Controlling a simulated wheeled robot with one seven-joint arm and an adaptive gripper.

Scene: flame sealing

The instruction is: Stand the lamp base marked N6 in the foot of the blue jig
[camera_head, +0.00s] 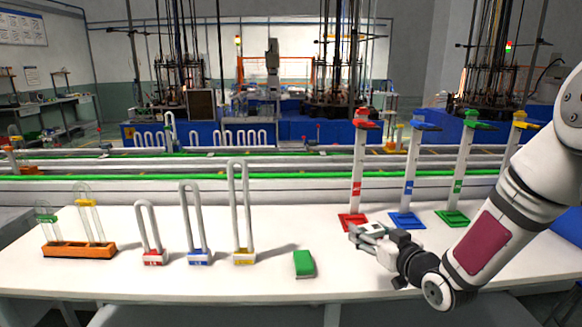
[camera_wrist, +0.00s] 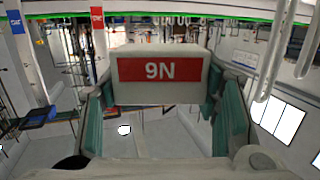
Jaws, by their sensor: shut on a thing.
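My gripper (camera_head: 360,233) is low over the table, in front of the red jig (camera_head: 358,175). It is shut on the lamp base marked N6 (camera_wrist: 160,75), a pale block with a red label. The label reads upside down in the wrist view, where the base sits between the two green-lined fingers (camera_wrist: 158,98). In the head view the base is hard to tell from the fingers. The blue jig (camera_head: 410,175) stands behind and right of the gripper, a white post with a blue foot (camera_head: 406,220). Nothing shows standing in that foot.
The green jig (camera_head: 460,170) and a yellow-topped jig (camera_head: 516,150) stand further right. U-tube lamps on red (camera_head: 153,258), blue (camera_head: 199,258) and yellow (camera_head: 243,258) bases stand at left. An orange rack (camera_head: 78,250) holds two lamps. A green block (camera_head: 304,262) lies front centre.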

